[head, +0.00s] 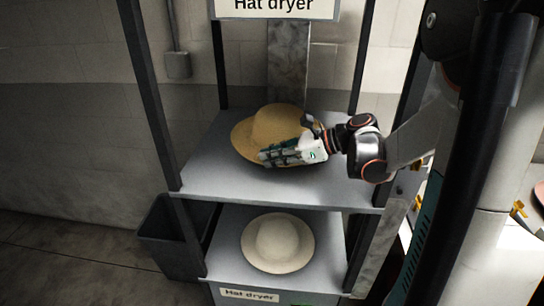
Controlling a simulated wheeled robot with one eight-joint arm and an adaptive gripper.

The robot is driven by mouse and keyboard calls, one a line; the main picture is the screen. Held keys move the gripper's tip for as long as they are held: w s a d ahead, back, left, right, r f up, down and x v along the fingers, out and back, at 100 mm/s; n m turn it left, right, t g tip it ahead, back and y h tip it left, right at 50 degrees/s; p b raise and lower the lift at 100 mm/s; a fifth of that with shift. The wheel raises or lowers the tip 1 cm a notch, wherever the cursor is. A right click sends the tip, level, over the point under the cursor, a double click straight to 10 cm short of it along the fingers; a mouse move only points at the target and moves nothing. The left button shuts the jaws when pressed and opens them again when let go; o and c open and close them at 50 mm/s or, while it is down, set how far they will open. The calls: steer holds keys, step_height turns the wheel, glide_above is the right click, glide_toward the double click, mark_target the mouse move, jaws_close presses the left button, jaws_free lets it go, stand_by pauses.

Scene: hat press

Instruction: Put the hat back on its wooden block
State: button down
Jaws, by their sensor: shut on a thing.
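A tan straw hat (275,122) with a round crown and wide brim is on the upper shelf of the rack marked "Hat dryer". My gripper (268,157) reaches in from the right and is shut on the hat's brim at its near right side. The gripper's fingers cover part of the brim and lower crown. I cannot tell whether the hat touches the shelf. A paler cream hat (279,243) lies crown up on the lower shelf. I see no wooden block; anything beneath either hat is hidden.
The upper shelf (215,178) is bare around the straw hat. Dark posts (150,90) stand at the rack's corners, and a metal column (289,65) rises behind the hat. A dark bin (170,240) stands at lower left.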

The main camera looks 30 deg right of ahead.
steer(key=shift+f+b, duration=0.5)
steer(key=shift+f, duration=0.15)
steer(key=c, duration=1.7)
jaws_free()
steer(key=shift+o, duration=0.2)
step_height(320, 180, up, 10)
